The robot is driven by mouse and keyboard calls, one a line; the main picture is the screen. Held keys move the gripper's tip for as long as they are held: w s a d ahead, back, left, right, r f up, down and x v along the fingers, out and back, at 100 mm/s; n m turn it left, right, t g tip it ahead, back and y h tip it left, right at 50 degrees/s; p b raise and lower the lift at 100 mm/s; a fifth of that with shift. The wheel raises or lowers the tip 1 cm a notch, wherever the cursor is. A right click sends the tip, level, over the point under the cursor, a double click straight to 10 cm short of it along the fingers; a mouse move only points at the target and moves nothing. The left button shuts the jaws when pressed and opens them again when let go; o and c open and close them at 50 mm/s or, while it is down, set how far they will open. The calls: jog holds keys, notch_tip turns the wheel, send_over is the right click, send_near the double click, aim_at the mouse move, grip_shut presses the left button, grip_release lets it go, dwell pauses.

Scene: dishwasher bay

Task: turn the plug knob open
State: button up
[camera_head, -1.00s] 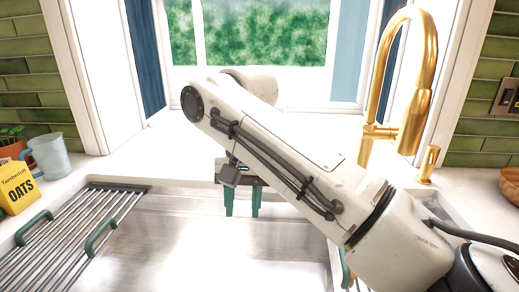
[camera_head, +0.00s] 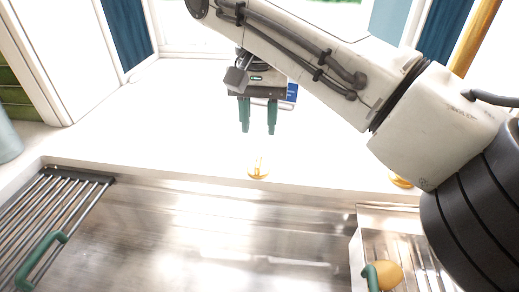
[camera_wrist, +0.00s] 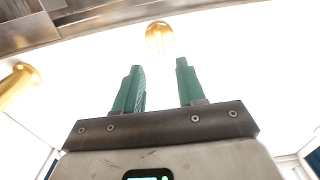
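The plug knob (camera_head: 258,170) is a small gold knob with a round base, on the white counter just behind the sink's back edge. In the wrist view the gold knob (camera_wrist: 159,37) shows beyond the fingertips, roughly centred between them. My gripper (camera_head: 258,130) has two green fingers pointing down, spread apart with nothing between them. In the head view it appears just above the knob, apart from it. The green fingers also show in the wrist view (camera_wrist: 159,68).
The steel sink (camera_head: 200,235) lies in front, with a drying rack (camera_head: 60,215) with green handles at left. Another rack (camera_head: 410,255) at lower right holds a yellowish round thing (camera_head: 387,275). The gold tap (camera_head: 477,38) stands at right. The counter around the knob looks clear.

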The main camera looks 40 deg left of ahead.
aim_at(259, 160)
notch_tip(259, 160, down, 9)
jog(key=shift+s+r+b, duration=0.1)
jog(key=shift+r+b, duration=0.1)
jog(key=shift+b, duration=0.2)
jog(key=shift+c, duration=0.2)
grip_shut()
